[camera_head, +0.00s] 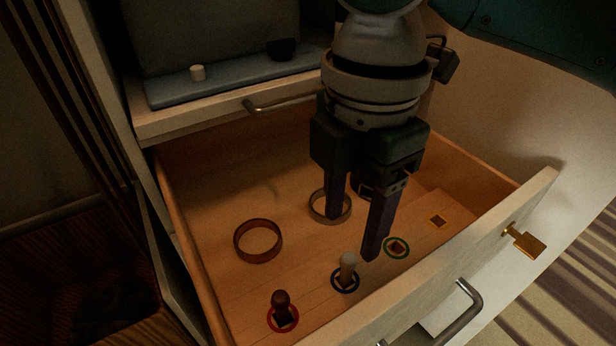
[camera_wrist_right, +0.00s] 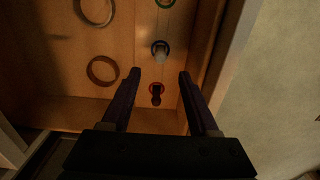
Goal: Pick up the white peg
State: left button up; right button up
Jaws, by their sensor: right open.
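The white peg (camera_head: 348,264) stands upright in a dark blue ring marking on the floor of the open drawer. The right wrist view shows the white peg (camera_wrist_right: 160,56) from above, just beyond the gap between the fingertips. My right gripper (camera_head: 355,236) is open and empty, pointing down into the drawer. In the head view its fingertips are up and to the right of the peg, and apart from it. My left gripper is in neither view.
A dark brown peg (camera_head: 282,304) stands in a red ring beside the white peg. Loose rings, brown (camera_head: 258,241) and grey (camera_head: 318,208), lie farther back. The drawer front (camera_head: 455,268) rises close on the right.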

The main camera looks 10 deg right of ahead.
aim_at(350, 257)
notch_tip(350, 257, down, 4)
jog(key=shift+s+f+b, duration=0.1)
jog(key=shift+b, duration=0.8)
jog(key=f+b, duration=0.2)
jog(key=f, duration=0.1)
jog(key=f+b, duration=0.1)
jog(key=f, duration=0.1)
jog(key=shift+d, duration=0.25)
jog(key=shift+r, duration=0.1)
jog(key=shift+c, duration=0.3)
grip_shut()
